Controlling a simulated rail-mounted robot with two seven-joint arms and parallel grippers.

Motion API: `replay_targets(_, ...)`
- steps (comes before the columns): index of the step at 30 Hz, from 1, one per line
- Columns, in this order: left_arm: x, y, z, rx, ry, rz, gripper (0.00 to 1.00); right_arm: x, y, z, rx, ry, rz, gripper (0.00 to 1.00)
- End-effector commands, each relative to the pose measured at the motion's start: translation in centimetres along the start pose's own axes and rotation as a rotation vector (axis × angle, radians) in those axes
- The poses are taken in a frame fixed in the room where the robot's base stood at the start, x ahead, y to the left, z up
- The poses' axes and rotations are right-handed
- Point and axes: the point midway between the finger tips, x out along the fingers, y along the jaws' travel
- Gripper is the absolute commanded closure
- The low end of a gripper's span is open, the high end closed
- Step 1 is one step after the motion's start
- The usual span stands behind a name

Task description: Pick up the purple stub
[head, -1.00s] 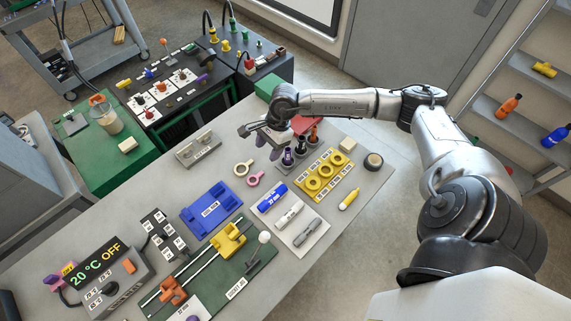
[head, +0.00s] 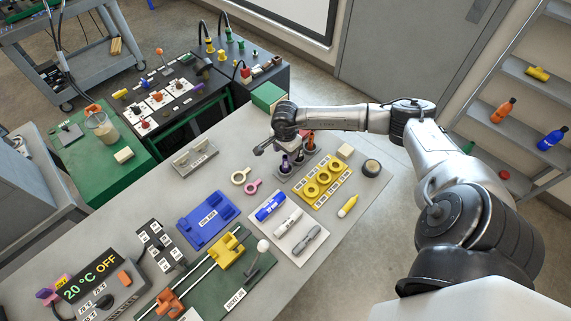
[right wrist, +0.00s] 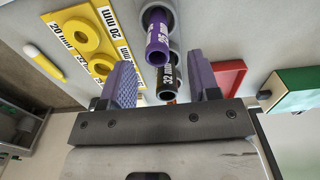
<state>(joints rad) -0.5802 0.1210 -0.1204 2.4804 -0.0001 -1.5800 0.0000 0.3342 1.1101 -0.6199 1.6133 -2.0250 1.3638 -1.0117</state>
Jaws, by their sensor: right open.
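The purple stub (right wrist: 157,38), marked 25 mm, stands in a round grey holder in the right wrist view; in the head view it shows small (head: 285,162) in the row of stubs. A black stub (right wrist: 168,82), marked 32 mm, is beside it, nearer the wrist camera. My right gripper (right wrist: 163,82) is open, its purple-padded fingers either side of the black stub's end. The purple stub is beyond the fingertips, apparently untouched. In the head view this gripper (head: 272,147) hangs over the stub row and partly hides it. My left gripper is not in view.
A yellow ring tray (head: 322,181) lies right of the stubs, with a yellow marker (head: 348,206) near it. Two loose rings, a pink one (head: 252,187) among them, lie left. A red tray (right wrist: 217,76) and green box (right wrist: 298,90) are close by in the wrist view.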

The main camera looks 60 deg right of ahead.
Motion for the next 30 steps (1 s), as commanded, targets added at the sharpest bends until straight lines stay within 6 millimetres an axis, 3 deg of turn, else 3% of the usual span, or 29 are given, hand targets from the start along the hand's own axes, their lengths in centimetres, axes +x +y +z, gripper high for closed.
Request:
replay_targets(12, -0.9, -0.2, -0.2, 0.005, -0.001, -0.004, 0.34, 4.5, 0.3, 0.3, 0.002, -0.001, 0.000, 0.44)
replay_targets(23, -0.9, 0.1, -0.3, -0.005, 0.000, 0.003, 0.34, 5.2, 0.2, 0.2, 0.000, 0.000, -0.001, 0.44)
replay_targets(30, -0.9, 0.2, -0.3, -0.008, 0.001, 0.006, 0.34, 5.2, 0.2, 0.2, 0.000, 0.000, -0.001, 0.66)
